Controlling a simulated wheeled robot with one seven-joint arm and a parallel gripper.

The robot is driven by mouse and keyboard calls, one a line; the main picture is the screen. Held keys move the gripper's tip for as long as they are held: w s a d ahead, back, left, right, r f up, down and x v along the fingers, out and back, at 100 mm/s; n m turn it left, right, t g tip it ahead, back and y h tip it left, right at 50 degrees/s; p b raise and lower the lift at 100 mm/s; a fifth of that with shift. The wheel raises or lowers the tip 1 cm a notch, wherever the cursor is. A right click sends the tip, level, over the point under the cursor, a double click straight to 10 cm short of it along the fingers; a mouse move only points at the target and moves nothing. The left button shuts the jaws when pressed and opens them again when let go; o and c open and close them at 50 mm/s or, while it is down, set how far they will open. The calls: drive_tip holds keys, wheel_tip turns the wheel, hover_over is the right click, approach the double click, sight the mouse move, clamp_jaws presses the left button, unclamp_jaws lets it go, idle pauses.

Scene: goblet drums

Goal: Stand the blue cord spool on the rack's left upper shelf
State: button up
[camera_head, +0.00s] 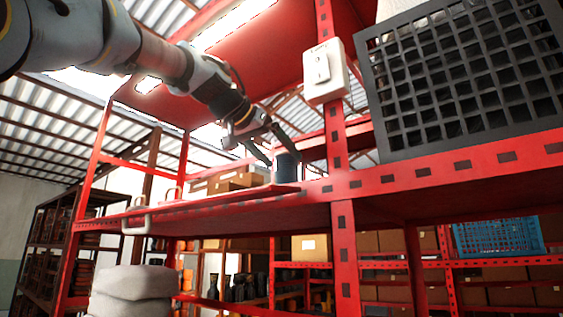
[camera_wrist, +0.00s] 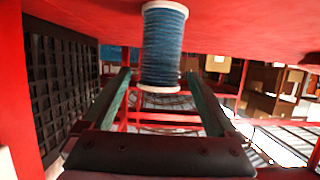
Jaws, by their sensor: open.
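The blue cord spool (camera_head: 288,167) stands upright near the front edge of the rack's left upper shelf (camera_head: 225,202). In the wrist view the spool (camera_wrist: 164,45) shows blue cord between two pale end flanges, and its far end meets the red shelf surface, with the picture upside down. My gripper (camera_head: 284,160) reaches down from the upper left, with its fingers on either side of the spool. In the wrist view my gripper (camera_wrist: 158,73) is open, with a gap between each finger and the spool. The spool's base is partly hidden by the shelf lip in the head view.
A black mesh crate (camera_head: 460,75) stands on the right upper shelf, past the red upright (camera_head: 335,140) with a white switch box (camera_head: 325,72). White sacks (camera_head: 132,290) are stacked at lower left.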

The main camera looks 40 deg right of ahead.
drive_tip(key=b+v, duration=0.2)
drive_tip(key=v, duration=0.8)
drive_tip(key=shift+b, duration=0.3)
drive_tip(key=shift+a, duration=0.15)
drive_tip(key=shift+s, duration=0.1)
